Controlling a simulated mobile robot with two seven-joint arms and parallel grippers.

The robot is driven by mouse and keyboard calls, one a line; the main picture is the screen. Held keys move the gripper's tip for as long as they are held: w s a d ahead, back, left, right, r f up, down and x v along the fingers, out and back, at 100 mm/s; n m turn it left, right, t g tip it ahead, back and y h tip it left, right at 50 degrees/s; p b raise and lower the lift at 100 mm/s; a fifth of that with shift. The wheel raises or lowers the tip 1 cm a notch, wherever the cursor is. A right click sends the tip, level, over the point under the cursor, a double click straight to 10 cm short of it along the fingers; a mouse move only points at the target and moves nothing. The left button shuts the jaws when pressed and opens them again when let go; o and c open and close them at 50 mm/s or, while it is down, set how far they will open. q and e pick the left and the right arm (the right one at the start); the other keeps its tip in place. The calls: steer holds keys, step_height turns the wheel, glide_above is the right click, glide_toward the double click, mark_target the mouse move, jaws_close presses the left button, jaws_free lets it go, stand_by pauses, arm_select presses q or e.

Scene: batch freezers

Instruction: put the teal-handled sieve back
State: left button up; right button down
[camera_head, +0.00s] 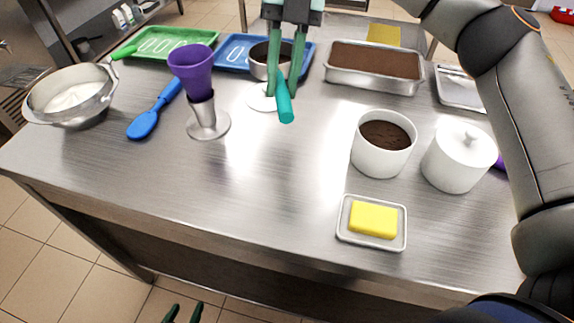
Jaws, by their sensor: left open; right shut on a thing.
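The teal-handled sieve's handle (285,100) slants down toward me at the top middle of the head view. A round steel rim with dark contents (259,62) shows behind the handle and looks like the sieve's bowl, partly hidden by the fingers. My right gripper (273,90) is shut on the sieve, above the steel table near a blue tray (233,55). A white round disc (260,97) lies just below it. My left gripper (183,314) is open and empty at the bottom edge, in front of the table.
A purple funnel (192,65) stands in a steel holder (207,122), beside a blue spoon (150,120). A steel bowl (72,112) is at left, a green tray (170,36) behind. White pots (380,155), a brown-filled pan (373,85) and a butter dish (352,238) are right. The front middle is clear.

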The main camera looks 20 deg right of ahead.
steer(key=s+a+f, duration=0.1)
steer(key=s+f, duration=0.1)
steer(key=s, duration=0.2)
steer(key=s+a+f, duration=0.1)
steer(key=s+f, duration=0.2)
steer(key=s, duration=0.1)
steer(key=s+a+f+b, duration=0.1)
steer(key=s+f, duration=0.2)
steer(key=s, duration=0.1)
steer(key=shift+a+f, duration=0.1)
steer(key=shift+a, duration=0.15)
steer(key=shift+s+a+f, duration=0.2)
steer(key=shift+s+f, duration=0.35)
steer(key=shift+f, duration=0.15)
step_height(320, 180, down, 3)
steer(key=shift+s+f, duration=0.15)
steer(key=shift+f, duration=0.05)
steer(key=c, duration=0.7)
jaws_free()
steer(key=shift+r, duration=0.1)
steer(key=v, duration=1.2)
steer(key=shift+p, duration=0.3)
